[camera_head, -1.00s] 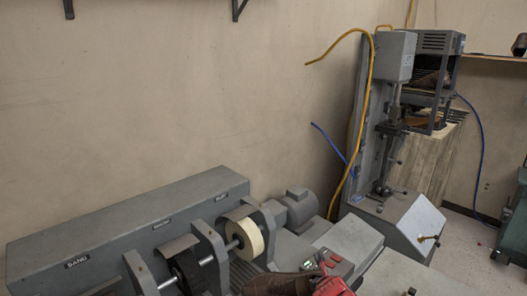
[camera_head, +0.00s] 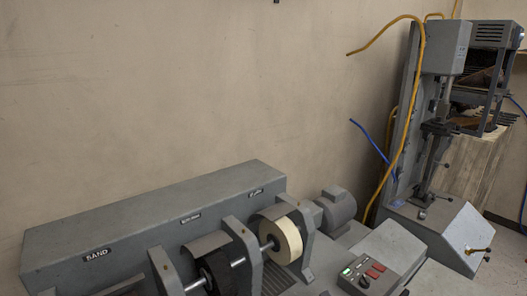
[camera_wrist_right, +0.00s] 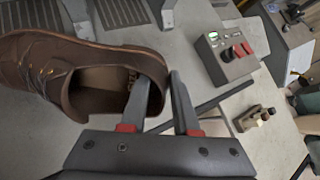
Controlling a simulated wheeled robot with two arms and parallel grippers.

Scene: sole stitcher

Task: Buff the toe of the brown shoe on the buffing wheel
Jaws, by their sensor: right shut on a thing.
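The brown lace-up shoe (camera_wrist_right: 88,85) shows in the right wrist view, its opening facing the camera and its toe end cut off at the left. My right gripper (camera_wrist_right: 160,88) is shut on the shoe's rim at the heel, with one finger inside the opening and the other outside. The cream buffing wheel (camera_head: 288,238) sits on the machine's shaft in the head view, under a grey hood. The shoe and both grippers are out of the head view.
A dark brush wheel (camera_head: 216,270) sits left of the cream wheel, with grey brackets (camera_head: 243,255) between. A control box (camera_head: 380,262) with red switches and a green light is at the right; it also shows in the wrist view (camera_wrist_right: 228,52). A tall grey press (camera_head: 430,130) stands behind.

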